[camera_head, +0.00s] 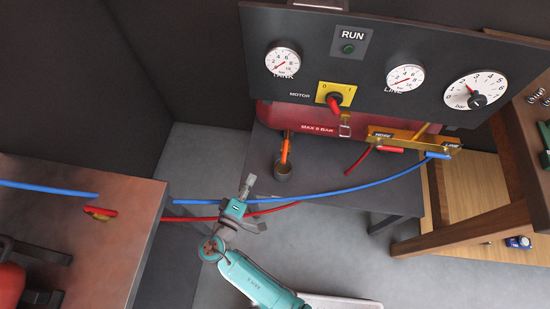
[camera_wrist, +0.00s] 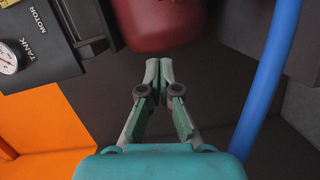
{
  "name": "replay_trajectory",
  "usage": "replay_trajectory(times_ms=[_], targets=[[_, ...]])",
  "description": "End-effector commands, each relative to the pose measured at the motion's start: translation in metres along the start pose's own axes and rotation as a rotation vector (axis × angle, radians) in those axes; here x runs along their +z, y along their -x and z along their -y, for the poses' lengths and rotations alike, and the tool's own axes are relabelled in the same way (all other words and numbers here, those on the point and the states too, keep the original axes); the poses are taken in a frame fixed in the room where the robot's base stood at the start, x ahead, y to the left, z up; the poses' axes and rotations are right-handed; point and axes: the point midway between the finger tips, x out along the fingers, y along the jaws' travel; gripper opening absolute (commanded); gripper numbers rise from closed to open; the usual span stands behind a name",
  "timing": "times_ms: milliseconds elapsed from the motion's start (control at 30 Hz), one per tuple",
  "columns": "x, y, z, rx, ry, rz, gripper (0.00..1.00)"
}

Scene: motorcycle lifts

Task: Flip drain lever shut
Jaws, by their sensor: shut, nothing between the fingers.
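An orange lever (camera_head: 284,150), which looks like the drain lever, hangs down below the left end of the red tank (camera_head: 300,119) in the head view. A small dark cup (camera_head: 282,174) stands right under it. My gripper (camera_head: 250,179) is shut and empty, left of and below the lever and cup in the picture, apart from both. In the wrist view, my closed fingers (camera_wrist: 159,64) point toward the red tank (camera_wrist: 158,22). I cannot make out the lever there.
The gauge panel (camera_head: 300,60) stands above the tank, with a red motor switch (camera_head: 334,102) on a yellow plate. A blue hose (camera_head: 340,190) and a red hose (camera_head: 275,209) run past my gripper; the blue hose (camera_wrist: 268,80) crosses the wrist view's right side. A wooden table (camera_head: 460,220) stands right.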

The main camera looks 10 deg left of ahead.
Motion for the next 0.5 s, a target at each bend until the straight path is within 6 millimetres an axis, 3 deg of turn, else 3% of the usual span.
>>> replay_trajectory(times_ms=[267,500], targets=[[0.001,-0.021,0.000,0.000,0.000,0.004,0.00],[0.001,-0.065,0.000,0.001,0.000,0.005,0.00]])
